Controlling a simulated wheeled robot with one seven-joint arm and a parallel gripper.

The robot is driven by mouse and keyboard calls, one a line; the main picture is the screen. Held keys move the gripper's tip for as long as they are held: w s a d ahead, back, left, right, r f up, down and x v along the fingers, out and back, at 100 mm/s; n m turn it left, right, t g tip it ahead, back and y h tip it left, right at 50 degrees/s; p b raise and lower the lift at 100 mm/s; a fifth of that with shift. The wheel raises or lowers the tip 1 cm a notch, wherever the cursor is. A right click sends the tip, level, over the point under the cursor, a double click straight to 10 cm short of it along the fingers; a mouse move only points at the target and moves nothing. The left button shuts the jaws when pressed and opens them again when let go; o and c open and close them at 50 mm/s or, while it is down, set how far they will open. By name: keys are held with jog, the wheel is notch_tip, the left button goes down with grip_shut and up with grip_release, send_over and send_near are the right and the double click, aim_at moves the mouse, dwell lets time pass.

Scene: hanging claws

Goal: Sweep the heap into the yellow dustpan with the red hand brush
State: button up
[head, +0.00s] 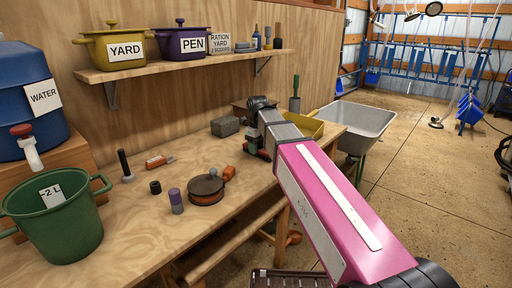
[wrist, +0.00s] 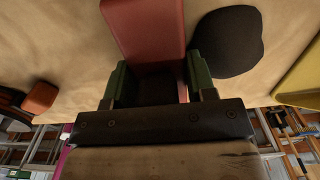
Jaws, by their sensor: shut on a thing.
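In the wrist view my gripper (wrist: 155,88) has its two green fingers on either side of a red piece, which looks like the red hand brush (wrist: 148,28). The jaws are shut on it; its bristles are not clear. A dark, rounded patch (wrist: 228,40), perhaps the heap, lies on the bench just right of the brush. The yellow dustpan (wrist: 302,78) shows at the right edge. In the head view my gripper (head: 254,150) is low over the bench, partly hidden by my pink arm. The dustpan (head: 312,128) is just beyond it; the heap cannot be made out there.
On the wooden bench (head: 145,215) are a grey block (head: 225,126), a round brown pan (head: 206,190), a purple-topped cylinder (head: 176,201) and a green pot (head: 60,220). A shelf (head: 190,66) with pots runs above. A wheelbarrow (head: 357,118) stands beyond the bench end.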

jog(key=shift+w+d, duration=1.35)
jog(key=shift+w, duration=0.4)
jog(key=shift+w+d, duration=1.3)
jog(key=shift+w, duration=0.4)
jog(key=shift+w+d, duration=1.35)
jog(key=shift+w, duration=0.4)
jog(key=shift+s+r, duration=0.1)
jog(key=shift+r, duration=2.15)
